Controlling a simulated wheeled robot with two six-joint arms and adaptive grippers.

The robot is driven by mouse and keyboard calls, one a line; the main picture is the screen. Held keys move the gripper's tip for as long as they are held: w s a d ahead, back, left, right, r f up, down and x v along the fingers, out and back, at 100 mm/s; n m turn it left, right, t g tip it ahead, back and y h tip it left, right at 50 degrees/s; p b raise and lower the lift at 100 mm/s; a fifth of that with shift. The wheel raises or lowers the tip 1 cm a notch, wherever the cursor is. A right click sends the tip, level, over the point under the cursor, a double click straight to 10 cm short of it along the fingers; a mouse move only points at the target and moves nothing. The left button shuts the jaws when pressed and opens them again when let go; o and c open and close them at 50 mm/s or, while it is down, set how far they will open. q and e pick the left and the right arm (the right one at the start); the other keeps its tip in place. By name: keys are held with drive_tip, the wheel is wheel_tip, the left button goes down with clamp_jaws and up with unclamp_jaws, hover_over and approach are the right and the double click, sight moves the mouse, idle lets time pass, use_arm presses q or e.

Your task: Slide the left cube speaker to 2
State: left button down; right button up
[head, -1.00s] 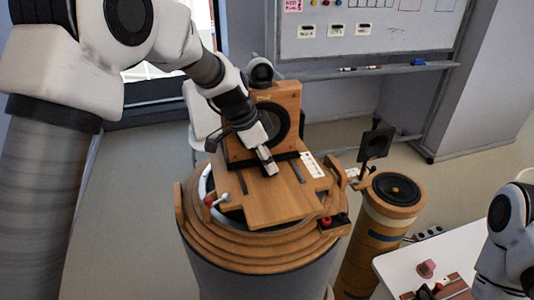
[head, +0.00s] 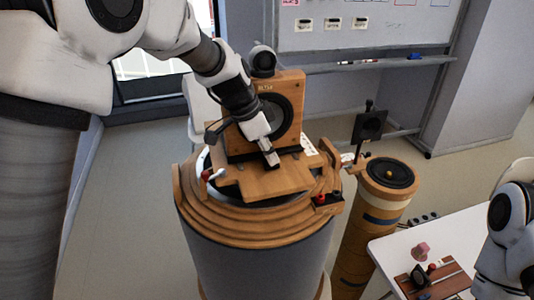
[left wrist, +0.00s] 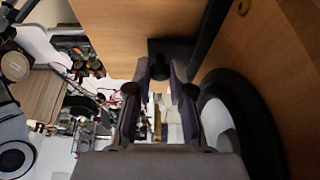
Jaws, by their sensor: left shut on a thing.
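The wooden cube speaker (head: 292,84) stands on a wooden board (head: 262,186) on top of a round drum. It has a black round driver on its front. My left gripper (head: 272,160) reaches down to the low front of the speaker and is shut on a dark tab at its base. In the left wrist view the fingers (left wrist: 160,80) close around this black part, beside the speaker's wooden front (left wrist: 235,45). A white marked strip (head: 309,147) lies right of the speaker; its numbers are too small to read. My right gripper is out of view.
A round wooden column (head: 390,172) with a black top and a small dark panel (head: 371,126) stand to the right. A white table (head: 400,249) with small parts is at lower right, near my right arm. A whiteboard (head: 390,30) stands behind.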

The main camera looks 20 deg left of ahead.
use_arm(q)
drive_tip(key=shift+s+d+r, duration=0.2)
drive_tip(key=shift+s+d, duration=0.2)
drive_tip(key=shift+w+a, duration=0.1)
drive_tip(key=shift+w, duration=0.05)
drive_tip(key=c, duration=1)
unclamp_jaws()
drive_tip(key=shift+w+a+f, duration=0.35)
drive_tip(key=shift+w+a, duration=0.3)
drive_tip(key=shift+w, duration=0.05)
drive_tip(key=shift+c, duration=0.2)
drive_tip(key=shift+s+d+r, duration=0.3)
drive_tip(key=shift+s+d, duration=0.05)
drive_tip(key=shift+d, duration=0.1)
drive_tip(key=v, duration=1.1)
drive_tip(key=shift+a+r, duration=0.3)
